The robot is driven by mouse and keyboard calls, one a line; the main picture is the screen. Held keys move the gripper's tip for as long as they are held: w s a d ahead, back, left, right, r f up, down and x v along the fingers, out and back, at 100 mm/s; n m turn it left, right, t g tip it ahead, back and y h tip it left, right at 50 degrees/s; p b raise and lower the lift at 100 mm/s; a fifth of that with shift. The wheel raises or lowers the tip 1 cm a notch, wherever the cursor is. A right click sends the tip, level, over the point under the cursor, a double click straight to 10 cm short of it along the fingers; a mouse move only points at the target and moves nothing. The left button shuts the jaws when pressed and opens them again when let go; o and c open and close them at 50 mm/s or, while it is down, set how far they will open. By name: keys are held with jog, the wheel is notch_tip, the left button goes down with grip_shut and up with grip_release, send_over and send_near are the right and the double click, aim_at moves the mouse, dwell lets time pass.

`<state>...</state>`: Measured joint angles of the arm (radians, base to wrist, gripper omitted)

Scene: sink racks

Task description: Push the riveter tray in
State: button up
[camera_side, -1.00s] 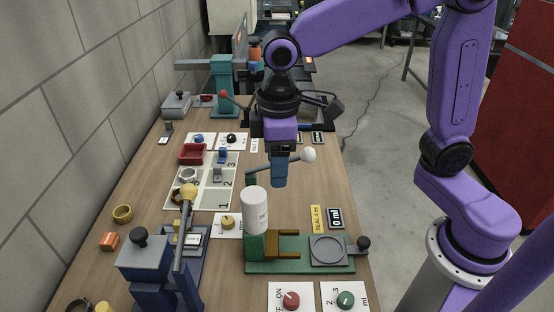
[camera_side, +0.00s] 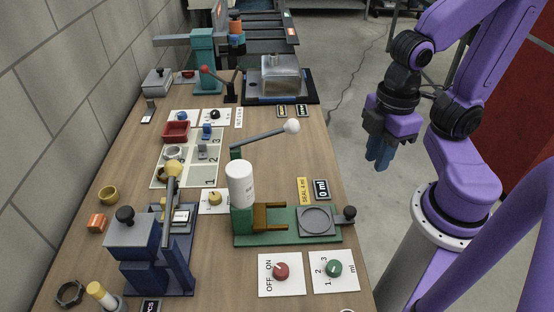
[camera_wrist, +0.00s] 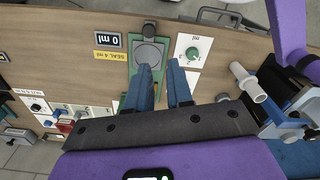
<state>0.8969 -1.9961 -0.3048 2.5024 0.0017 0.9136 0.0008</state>
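No label reading "riveter" is legible, so I cannot tell for sure which machine the riveter is. A green base (camera_side: 285,240) carries a round grey plate (camera_side: 316,220) at its right end, with a black knob (camera_side: 349,213) beside it; the plate also shows in the wrist view (camera_wrist: 148,54). A blue lever machine (camera_side: 135,243) stands at the front left, and a teal press (camera_side: 203,60) at the back. My gripper (camera_side: 377,163) hangs off the table's right side, apart from everything. In the wrist view its two blue fingers (camera_wrist: 160,70) are apart with nothing between them.
A white bottle (camera_side: 240,185) stands upright at the green base's left end. A white-balled lever (camera_side: 292,126) reaches right behind it. Red (camera_side: 281,271) and green (camera_side: 334,268) dials sit on cards in front. A translucent box (camera_side: 282,73) is at the back. Table right of centre is mostly clear.

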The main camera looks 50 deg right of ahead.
grip_shut()
notch_tip(320, 180, up, 5)
jog(key=w+a+r+m+g+y, duration=0.1)
jog(key=w+a+y, duration=0.1)
jog(key=w+a, duration=0.55)
jog(key=w+a+r+m+y, duration=0.15)
jog(key=w+a, duration=0.35)
jog(key=w, duration=0.6)
jog(key=w+d+f+m+t+y, duration=0.1)
jog(key=w+f+y, duration=0.1)
jog(key=w, duration=1)
jog(key=w+d+f+m+t+y, duration=0.1)
jog(key=w+d+m+y, duration=0.1)
jog(key=w, duration=1.1)
jog(key=shift+h, duration=0.25)
jog(key=a+f, duration=0.2)
jog(key=f, duration=0.5)
jog(key=a+f, duration=0.2)
jog(key=f, duration=0.6)
jog(key=a+f, duration=0.2)
jog(key=f, duration=0.5)
jog(key=shift+w+a+f, duration=0.1)
jog(key=shift+w+f, duration=0.15)
jog(key=a, duration=0.1)
jog(key=s+a, duration=0.1)
jog(key=shift+s+a+f, duration=0.15)
jog(key=shift+a+f, duration=0.05)
jog(key=shift+a, duration=0.2)
jog(key=shift+s+a, duration=0.3)
jog(key=shift+a, duration=0.2)
